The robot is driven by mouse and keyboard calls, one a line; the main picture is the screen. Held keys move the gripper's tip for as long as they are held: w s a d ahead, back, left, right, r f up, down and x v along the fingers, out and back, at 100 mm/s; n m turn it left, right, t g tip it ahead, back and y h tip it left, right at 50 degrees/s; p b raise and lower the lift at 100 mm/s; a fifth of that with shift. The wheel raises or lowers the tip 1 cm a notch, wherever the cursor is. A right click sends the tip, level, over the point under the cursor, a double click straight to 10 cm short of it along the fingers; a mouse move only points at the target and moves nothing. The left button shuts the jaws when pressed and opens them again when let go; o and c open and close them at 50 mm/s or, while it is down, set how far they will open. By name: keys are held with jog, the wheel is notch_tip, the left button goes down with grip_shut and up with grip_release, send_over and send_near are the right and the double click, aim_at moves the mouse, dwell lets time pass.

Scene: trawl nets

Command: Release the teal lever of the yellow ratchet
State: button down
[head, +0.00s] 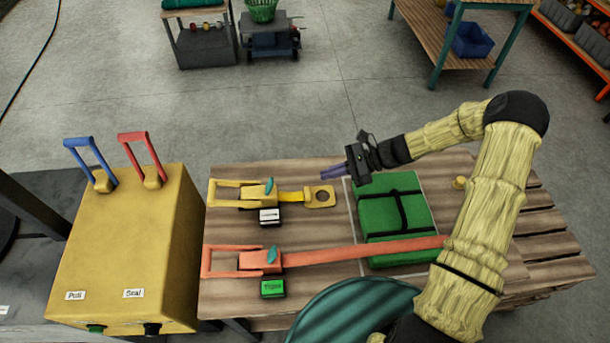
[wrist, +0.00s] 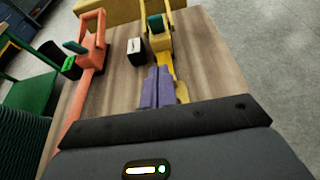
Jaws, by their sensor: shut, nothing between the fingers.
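The yellow ratchet (head: 226,193) lies on the left part of the wooden table, with a short yellow strap and end plate (head: 319,197) to its right. Its small teal lever (head: 269,185) sticks up from the ratchet's right part; it also shows in the wrist view (wrist: 156,24). My gripper (head: 324,176) is above the table, right of the teal lever and above the end plate. Its purple fingers (wrist: 158,88) are together and empty, apart from the lever. In the wrist view they hide part of the yellow strap.
An orange-red ratchet (head: 260,262) with its own teal lever (head: 272,253) lies nearer; its strap crosses a green bundle (head: 392,215). Small label blocks, white (head: 269,216) and green (head: 273,289), stand beside the ratchets. A yellow box (head: 125,240) with two handles stands at left.

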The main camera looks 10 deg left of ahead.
jog(key=p, duration=0.2)
send_near(269, 186)
jog(key=f, duration=0.2)
jog(key=a+f, duration=0.1)
jog(key=f, duration=0.2)
jog(key=shift+w, duration=0.2)
jog(key=a, duration=0.1)
jog(key=a+r+p, duration=0.1)
jog(key=s+a, duration=0.1)
jog(key=shift+a+r+p, duration=0.2)
jog(key=shift+a+p, duration=0.1)
jog(key=shift+a, duration=0.05)
jog(key=shift+w, duration=0.15)
